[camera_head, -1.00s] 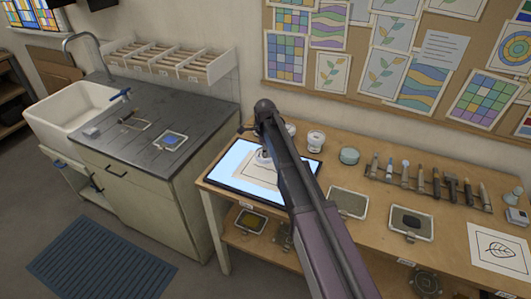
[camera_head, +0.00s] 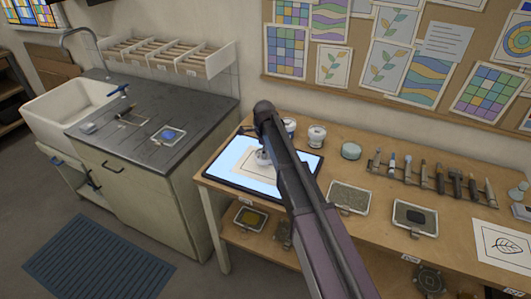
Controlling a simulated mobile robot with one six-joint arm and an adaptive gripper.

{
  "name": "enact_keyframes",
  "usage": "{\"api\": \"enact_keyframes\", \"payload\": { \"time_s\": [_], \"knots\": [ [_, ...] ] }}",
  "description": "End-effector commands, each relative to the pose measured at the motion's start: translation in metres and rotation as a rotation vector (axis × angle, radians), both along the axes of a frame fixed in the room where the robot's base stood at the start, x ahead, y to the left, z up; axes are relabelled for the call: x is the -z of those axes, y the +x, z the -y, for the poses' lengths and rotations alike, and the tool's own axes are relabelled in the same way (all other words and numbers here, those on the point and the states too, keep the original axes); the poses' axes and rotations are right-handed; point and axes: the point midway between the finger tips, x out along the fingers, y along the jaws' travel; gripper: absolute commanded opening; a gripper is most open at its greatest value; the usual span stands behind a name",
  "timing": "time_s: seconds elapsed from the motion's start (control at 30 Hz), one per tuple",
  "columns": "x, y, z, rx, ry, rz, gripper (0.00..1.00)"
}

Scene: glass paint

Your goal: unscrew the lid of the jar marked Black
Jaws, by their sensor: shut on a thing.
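A small white jar (camera_head: 262,157) shows beside my arm, over the paper on the lit panel (camera_head: 228,179). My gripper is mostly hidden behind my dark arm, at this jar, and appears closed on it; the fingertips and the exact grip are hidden. Two more white jars, one near the arm (camera_head: 290,126) and one to its right (camera_head: 317,135), stand at the back of the wooden bench. Their labels are too small to read, so I cannot tell which jar is marked Black. I cannot see whether the held jar's lid is on.
A pale green round container (camera_head: 351,151) stands right of the jars. A rack of several tools (camera_head: 440,178), two framed trays (camera_head: 348,197) (camera_head: 414,217) and a leaf drawing (camera_head: 500,246) are further right. The sink counter (camera_head: 165,120) is at the left.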

Motion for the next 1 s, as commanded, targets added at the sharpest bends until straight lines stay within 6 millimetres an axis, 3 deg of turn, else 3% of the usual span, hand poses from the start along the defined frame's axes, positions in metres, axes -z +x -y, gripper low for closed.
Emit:
{"api": "enact_keyframes", "payload": {
  "time_s": [0.03,0.3,1.0],
  "knots": [
    [0.009,0.0,0.0,0.0,0.0,0.0,0.0],
    [0.023,0.0,-0.001,-0.001,0.0,0.0,0.0],
    [0.024,-0.001,-0.002,-0.002,0.0,0.0,0.0]
  ]
}}
